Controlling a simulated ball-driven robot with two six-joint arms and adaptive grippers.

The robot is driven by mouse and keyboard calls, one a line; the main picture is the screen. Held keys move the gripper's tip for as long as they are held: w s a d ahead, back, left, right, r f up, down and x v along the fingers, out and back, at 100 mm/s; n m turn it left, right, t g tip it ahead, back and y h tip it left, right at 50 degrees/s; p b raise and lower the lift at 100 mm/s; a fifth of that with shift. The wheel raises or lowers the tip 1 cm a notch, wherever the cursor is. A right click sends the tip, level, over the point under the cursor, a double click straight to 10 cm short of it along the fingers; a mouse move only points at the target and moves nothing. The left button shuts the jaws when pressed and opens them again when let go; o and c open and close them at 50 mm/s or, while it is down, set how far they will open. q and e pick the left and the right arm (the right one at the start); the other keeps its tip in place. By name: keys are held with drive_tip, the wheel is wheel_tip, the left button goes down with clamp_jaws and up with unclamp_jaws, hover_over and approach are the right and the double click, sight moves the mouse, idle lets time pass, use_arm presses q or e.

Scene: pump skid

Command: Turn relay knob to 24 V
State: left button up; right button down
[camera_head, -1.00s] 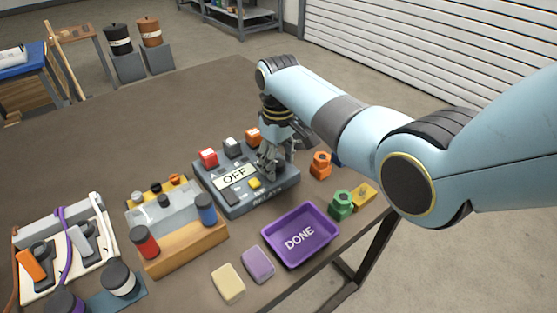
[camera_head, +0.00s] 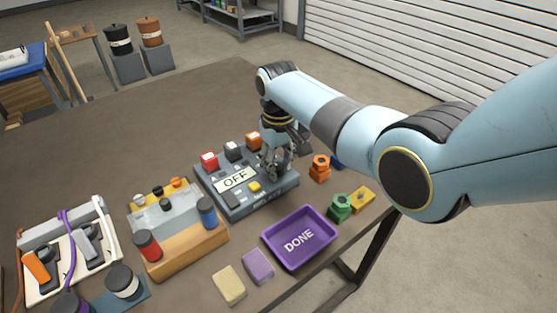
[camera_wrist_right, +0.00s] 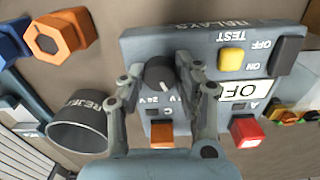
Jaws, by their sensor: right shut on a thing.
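The grey relay box (camera_head: 236,208) lies on the table with an OFF display, coloured buttons and a yellow TEST button (camera_wrist_right: 231,60). My right gripper (camera_head: 275,174) is over the right end of the box, pointing down. In the right wrist view, its two fingers (camera_wrist_right: 162,82) are shut around the dark round relay knob (camera_wrist_right: 160,75). A 24 V label shows left of the knob's lower edge, and another label is partly hidden by the right finger. I cannot clearly tell where the knob's pointer stands. The knob is hidden by the gripper in the head view. My left gripper is out of view.
A purple DONE tray (camera_head: 327,224) stands in front of the box. Orange (camera_head: 320,168) and green (camera_head: 340,207) hex pieces are to its right. A wooden block with coloured knobs (camera_head: 190,257) stands left. The table behind the box is clear.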

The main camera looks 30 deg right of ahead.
sight(278, 166)
drive_tip(key=m+p, duration=0.2)
drive_tip(key=m, duration=0.2)
drive_tip(key=shift+r, duration=0.15)
drive_tip(key=m+p, duration=0.2)
drive_tip(key=m, duration=0.3)
drive_tip(key=shift+m, duration=0.4)
drive_tip(key=c, duration=0.9)
unclamp_jaws()
wheel_tip(278, 166, up, 12)
drive_tip(key=shift+f, duration=0.15)
